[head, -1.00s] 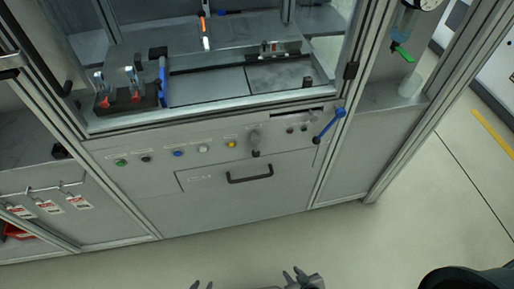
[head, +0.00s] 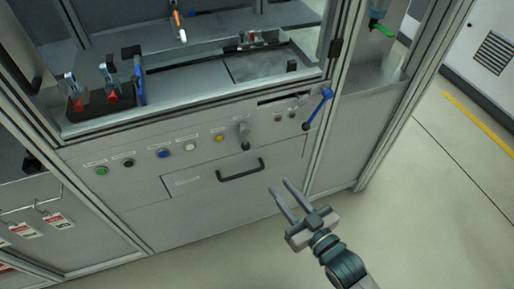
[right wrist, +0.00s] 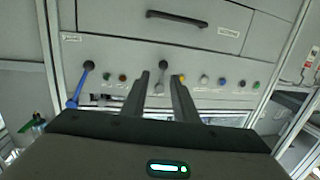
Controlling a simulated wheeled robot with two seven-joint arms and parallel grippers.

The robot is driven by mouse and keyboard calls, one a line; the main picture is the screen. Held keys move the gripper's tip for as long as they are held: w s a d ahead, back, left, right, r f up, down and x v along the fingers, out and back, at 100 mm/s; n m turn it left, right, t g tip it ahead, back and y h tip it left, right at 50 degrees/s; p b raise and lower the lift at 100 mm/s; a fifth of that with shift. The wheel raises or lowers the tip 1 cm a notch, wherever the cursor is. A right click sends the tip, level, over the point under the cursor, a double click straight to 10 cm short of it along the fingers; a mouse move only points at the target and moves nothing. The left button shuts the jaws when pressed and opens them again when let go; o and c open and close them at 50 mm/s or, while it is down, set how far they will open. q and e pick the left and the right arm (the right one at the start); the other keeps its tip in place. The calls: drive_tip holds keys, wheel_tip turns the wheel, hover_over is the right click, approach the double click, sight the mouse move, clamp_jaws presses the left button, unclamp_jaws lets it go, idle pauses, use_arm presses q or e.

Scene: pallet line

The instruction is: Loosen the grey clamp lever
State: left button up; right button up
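The grey clamp lever (head: 243,132) is on the front panel of the machine, just above the black drawer handle. Its grey arm points up from a dark round end. My right gripper (head: 280,187) is open and empty, below and to the right of the lever, in front of the drawer front. In the right wrist view, which shows the panel upside down, the lever (right wrist: 160,84) appears between the two open fingers, apparently still beyond them. My left gripper is not in view.
A blue lever (head: 319,106) sits right of the grey one. Several push buttons, including a yellow one (head: 219,138), line the panel to its left. The drawer handle (head: 241,170) sticks out below. Open floor lies in front.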

sight(246, 139)
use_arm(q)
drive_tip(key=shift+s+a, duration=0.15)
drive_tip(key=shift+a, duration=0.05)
use_arm(e)
drive_tip(key=shift+y, duration=0.3)
drive_tip(key=r, duration=0.2)
drive_tip(key=s+r, duration=0.1)
drive_tip(key=r, duration=0.1)
drive_tip(key=shift+s+a+r, duration=0.1)
drive_tip(key=shift+s+a, duration=0.05)
drive_tip(key=shift+a, duration=0.05)
